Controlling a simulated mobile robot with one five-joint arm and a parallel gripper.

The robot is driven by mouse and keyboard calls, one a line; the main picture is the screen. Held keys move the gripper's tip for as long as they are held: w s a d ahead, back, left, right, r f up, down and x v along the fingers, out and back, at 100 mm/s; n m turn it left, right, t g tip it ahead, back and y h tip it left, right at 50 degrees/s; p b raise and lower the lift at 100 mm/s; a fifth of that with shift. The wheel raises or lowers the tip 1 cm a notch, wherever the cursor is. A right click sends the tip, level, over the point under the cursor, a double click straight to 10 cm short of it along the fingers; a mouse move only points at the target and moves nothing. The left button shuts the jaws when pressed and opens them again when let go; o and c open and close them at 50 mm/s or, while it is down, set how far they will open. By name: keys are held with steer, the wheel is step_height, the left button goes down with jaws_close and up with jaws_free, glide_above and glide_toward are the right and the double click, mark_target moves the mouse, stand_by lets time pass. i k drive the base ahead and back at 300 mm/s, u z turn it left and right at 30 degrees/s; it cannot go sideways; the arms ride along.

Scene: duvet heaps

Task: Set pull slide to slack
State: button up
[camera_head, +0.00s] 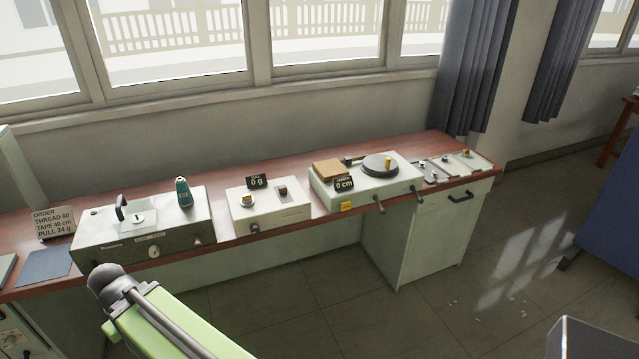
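A cream box (268,217) stands in the middle of the bench with a small black sign (257,182) reading 0 g above it. On its top are a round light knob (247,200) and a small dark block (283,192). A dark knob (254,228) sticks out of its front. I cannot tell which of these parts is the pull slide, nor read its marks. My green arm (170,325) rises from the bottom left in front of the bench, with a grey rounded joint at its top. My gripper's fingers do not show.
An order card (52,222) reads thread 60, tape 40 cm, pull 24 g. A grey machine (145,235) with a green spool (183,192) stands left. A turntable box (367,185) with a 0 cm sign stands right.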

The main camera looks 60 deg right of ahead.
mark_target(282, 189)
steer(key=i, duration=1)
steer(key=z, duration=0.05)
